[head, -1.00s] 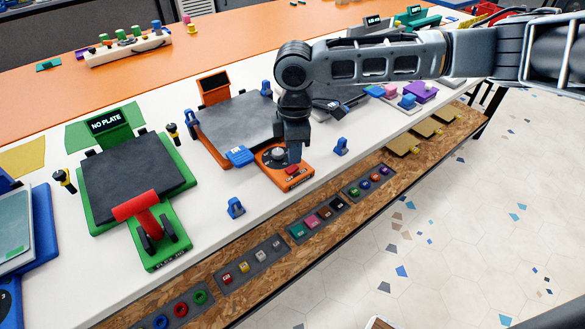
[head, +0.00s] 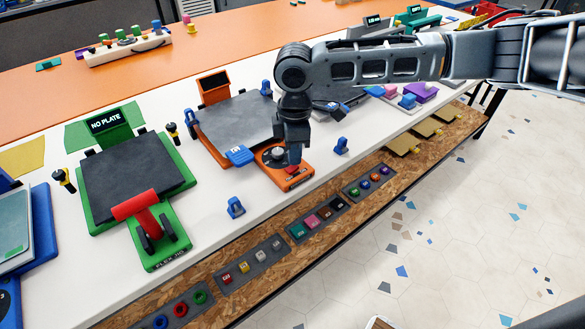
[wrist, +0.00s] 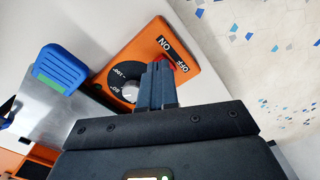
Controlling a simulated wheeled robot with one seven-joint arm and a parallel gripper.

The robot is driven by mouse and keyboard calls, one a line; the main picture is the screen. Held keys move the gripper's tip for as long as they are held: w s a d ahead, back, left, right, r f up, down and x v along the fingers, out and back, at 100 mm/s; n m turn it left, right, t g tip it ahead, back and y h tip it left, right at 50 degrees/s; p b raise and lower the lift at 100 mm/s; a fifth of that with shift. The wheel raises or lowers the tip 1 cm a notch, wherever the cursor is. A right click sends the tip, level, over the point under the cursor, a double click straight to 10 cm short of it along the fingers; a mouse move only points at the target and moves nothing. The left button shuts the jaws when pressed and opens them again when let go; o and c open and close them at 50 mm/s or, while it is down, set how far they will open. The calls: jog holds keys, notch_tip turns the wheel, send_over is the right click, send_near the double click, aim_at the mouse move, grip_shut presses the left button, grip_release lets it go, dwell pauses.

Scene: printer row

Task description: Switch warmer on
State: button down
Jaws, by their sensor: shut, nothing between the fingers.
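The orange warmer (head: 222,158) stands on the white bench with a grey plate and a dark, blank screen (head: 214,87). Its orange control box (head: 297,181) is at its front right corner. In the wrist view, the box (wrist: 190,73) carries a round dial (wrist: 129,86) and a black ON/OFF label (wrist: 164,43). A bit of red, perhaps the switch, shows beside the label, mostly hidden by my fingers. My gripper (head: 294,159) is shut and empty, pointing down over the box; its fingertips (wrist: 157,68) appear beside the label. I cannot tell whether they touch it.
A blue handle (head: 238,156) sits left of the control box, close to my gripper. Small blue brackets (head: 341,146) stand along the bench's front. The green press (head: 160,245) with a red handle is at left. A wooden shelf (head: 215,309) with button trays lies below the bench edge.

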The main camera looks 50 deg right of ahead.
jog(key=shift+f+b, duration=0.3)
jog(key=shift+f, duration=0.4)
dwell(0.3)
jog(key=shift+r, duration=0.15)
notch_tip(320, 180, up, 7)
jog(key=p, duration=0.6)
jog(key=shift+p, duration=0.3)
jog(key=shift+a, duration=0.1)
